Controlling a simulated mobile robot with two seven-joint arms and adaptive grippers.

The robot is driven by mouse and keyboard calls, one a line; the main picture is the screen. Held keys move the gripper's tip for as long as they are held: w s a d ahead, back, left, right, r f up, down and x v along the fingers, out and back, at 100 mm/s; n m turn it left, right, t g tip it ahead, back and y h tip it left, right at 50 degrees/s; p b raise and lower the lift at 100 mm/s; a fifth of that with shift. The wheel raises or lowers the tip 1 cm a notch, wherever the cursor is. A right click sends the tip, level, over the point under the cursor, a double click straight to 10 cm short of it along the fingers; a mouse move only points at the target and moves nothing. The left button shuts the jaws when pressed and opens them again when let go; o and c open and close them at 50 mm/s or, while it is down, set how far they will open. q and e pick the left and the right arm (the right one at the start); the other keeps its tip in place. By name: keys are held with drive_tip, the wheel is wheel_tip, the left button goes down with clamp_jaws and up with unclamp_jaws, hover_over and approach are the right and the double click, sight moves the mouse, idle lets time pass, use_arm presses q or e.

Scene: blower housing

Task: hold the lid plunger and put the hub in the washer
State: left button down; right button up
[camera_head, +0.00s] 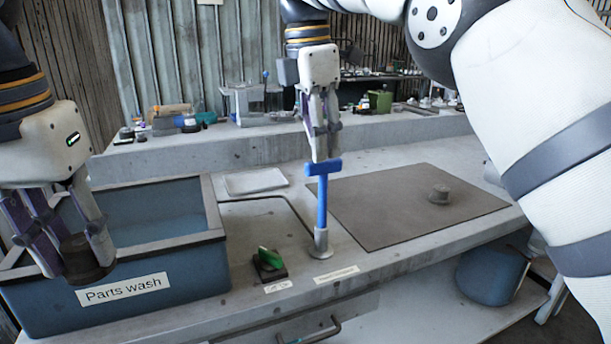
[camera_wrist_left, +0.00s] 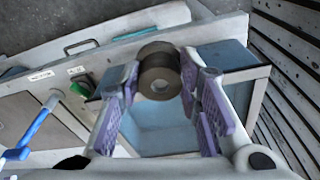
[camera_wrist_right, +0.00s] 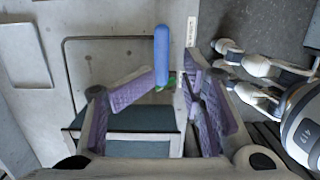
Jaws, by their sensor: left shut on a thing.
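The hub (camera_head: 87,260) is a dark round part with a centre hole, clearly seen in the left wrist view (camera_wrist_left: 159,70). My left gripper (camera_head: 68,250) is shut on it and holds it over the near left of the blue washer (camera_head: 150,288), labelled "Parts wash". The washer's top is open on bluish water. The lid plunger (camera_head: 322,200) is a blue T-handle on a metal base on the bench.
A green switch (camera_head: 268,260) stands on the bench between washer and plunger. A dark mat (camera_head: 400,220) with a small grey knob-like part (camera_head: 439,194) lies to the right. A pale tray (camera_head: 256,181) lies behind. A blue bin (camera_head: 492,275) is below.

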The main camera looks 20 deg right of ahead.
sight(324, 174)
use_arm(q)
drive_tip(key=shift+d, duration=0.1)
use_arm(e)
drive_tip(key=f, duration=0.3)
drive_tip(key=d+f, duration=0.1)
drive_tip(key=f, duration=0.5)
drive_tip(key=shift+s+d, duration=0.1)
drive_tip(key=shift+d, duration=0.1)
clamp_jaws()
drive_tip(key=shift+f, duration=0.1)
